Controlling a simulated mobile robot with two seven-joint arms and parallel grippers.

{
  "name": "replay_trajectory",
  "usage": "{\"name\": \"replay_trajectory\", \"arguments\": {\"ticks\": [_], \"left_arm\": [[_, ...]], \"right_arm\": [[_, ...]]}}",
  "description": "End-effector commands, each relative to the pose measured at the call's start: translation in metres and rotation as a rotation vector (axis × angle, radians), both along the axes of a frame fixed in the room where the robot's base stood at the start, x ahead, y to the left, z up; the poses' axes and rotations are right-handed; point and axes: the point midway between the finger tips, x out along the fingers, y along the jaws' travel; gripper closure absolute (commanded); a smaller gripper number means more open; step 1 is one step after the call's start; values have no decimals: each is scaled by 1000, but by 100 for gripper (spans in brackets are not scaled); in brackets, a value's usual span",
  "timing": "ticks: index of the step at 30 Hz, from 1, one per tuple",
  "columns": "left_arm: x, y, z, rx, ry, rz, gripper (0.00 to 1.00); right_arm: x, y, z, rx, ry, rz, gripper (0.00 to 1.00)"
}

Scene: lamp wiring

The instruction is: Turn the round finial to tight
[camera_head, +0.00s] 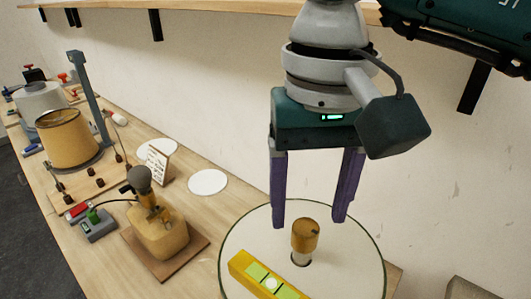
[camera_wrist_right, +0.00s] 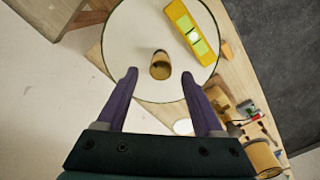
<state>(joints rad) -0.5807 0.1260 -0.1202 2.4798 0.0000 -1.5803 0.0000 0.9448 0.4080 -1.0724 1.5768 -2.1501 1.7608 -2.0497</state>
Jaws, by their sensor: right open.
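The round finial (camera_head: 305,235) is a small wooden-brown cylinder with a pale lower part. It stands upright in the middle of a white round disc (camera_head: 345,262) with a dark rim. My right gripper (camera_head: 307,222) is open, its two purple fingers pointing down just above and behind the finial, with nothing between them that I can see held. In the right wrist view the finial (camera_wrist_right: 160,66) shows ahead of the open fingertips (camera_wrist_right: 159,73), roughly centred between them. My left gripper is not in view.
A yellow spirit level (camera_head: 265,277) lies on the disc beside the finial. A lamp base (camera_head: 158,232) on a wooden board stands to the left. A tan shade (camera_head: 66,140) and a small sign (camera_head: 157,163) are farther back. A shelf (camera_head: 215,7) runs above along the wall.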

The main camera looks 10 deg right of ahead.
Motion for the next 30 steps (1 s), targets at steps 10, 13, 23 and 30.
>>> {"name": "replay_trajectory", "arguments": {"ticks": [10,13,23,30], "left_arm": [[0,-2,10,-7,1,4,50],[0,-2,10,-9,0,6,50],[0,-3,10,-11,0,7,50],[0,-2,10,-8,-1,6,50]], "right_arm": [[0,1,-29,2,0,1,31],[0,1,-29,2,-1,1,31],[0,1,-29,3,0,1,58],[0,1,-29,3,0,1,85]]}}
